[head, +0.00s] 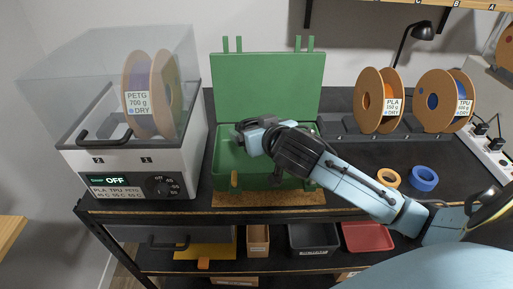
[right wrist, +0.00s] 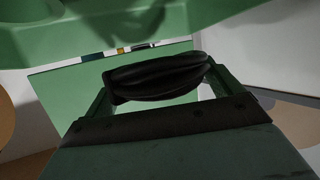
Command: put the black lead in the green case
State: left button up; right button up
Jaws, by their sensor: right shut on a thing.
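The green case (head: 222,165) stands open on the bench, its lid (head: 265,85) raised at the back. My right gripper (head: 252,136) reaches in from the right and is over the open case. In the right wrist view, the right gripper (right wrist: 163,85) is shut on the black lead (right wrist: 155,78), a dark bundle held crosswise between its two fingers. Green surfaces of the case fill much of the background there. In the head view the lead is hard to make out against the gripper, and the arm hides part of the case's inside. My left gripper is not in view.
A filament dryer (head: 130,160) with a clear cover stands left of the case. Two spools (head: 370,100) stand at the back right. An orange ring (head: 388,178) and a blue ring (head: 424,178) lie near my right arm. A cork mat (head: 270,199) lies under the case.

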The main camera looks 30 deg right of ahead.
notch_tip(320, 180, down, 5)
jog(key=shift+b, duration=0.55)
jog(key=shift+f, duration=0.25)
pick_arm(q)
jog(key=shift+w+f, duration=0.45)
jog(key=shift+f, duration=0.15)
pick_arm(e)
jog(key=shift+w, duration=0.1)
